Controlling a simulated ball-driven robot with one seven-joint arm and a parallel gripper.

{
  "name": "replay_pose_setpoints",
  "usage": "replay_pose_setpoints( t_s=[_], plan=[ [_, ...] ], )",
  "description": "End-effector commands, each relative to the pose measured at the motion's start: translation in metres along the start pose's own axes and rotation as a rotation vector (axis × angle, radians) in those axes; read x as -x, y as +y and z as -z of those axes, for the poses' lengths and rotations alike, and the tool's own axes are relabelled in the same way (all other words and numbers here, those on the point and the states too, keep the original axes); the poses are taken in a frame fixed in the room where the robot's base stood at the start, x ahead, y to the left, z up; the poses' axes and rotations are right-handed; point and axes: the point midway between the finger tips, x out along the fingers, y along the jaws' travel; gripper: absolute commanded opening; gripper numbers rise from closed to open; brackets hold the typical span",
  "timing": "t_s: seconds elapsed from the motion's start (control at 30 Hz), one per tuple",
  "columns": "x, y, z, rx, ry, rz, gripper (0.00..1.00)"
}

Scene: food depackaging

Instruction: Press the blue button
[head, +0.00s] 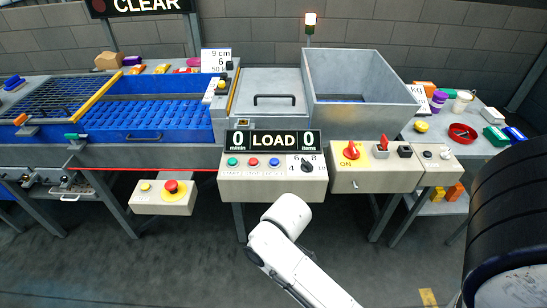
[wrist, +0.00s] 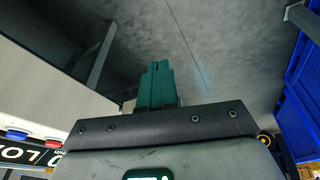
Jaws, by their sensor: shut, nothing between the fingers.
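The blue button (head: 274,162) is the rightmost of three round buttons on the front of a beige control box (head: 240,188), right of the red button (head: 253,162) and the green button (head: 232,161). In the wrist view the blue button (wrist: 17,135) shows at the lower left edge, beside the red button (wrist: 53,144). My gripper (wrist: 157,70) shows in the wrist view with its dark green fingers together and empty, pointing past the box towards the grey floor. It is apart from the blue button. In the head view my gripper cannot be made out; my white arm is below the box.
A black selector dial (head: 308,166) is right of the blue button. A LOAD display (head: 273,140) stands above the buttons. Another box with a red rotary switch (head: 351,151) is to the right, and a red emergency stop (head: 171,186) is to the left. Open floor lies below.

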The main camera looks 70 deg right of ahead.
Motion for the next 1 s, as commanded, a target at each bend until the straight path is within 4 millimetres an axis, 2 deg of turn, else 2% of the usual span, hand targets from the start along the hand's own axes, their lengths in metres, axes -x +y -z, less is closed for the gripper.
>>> replay_pose_setpoints(
  t_s=[0.03,0.2,0.4,0.5,0.6,0.7,1.0],
  plan=[
    [0.013,0.030,0.024,0.015,0.056,-0.022,0.00],
    [0.041,0.122,0.074,0.118,0.206,-0.118,0.00],
    [0.085,0.223,0.103,0.219,0.324,-0.264,0.00],
    [0.104,0.258,0.107,0.255,0.356,-0.325,0.00],
    [0.116,0.281,0.109,0.281,0.373,-0.367,0.00],
    [0.123,0.292,0.109,0.295,0.382,-0.391,0.00],
    [0.124,0.295,0.109,0.301,0.384,-0.398,0.00]
  ],
)
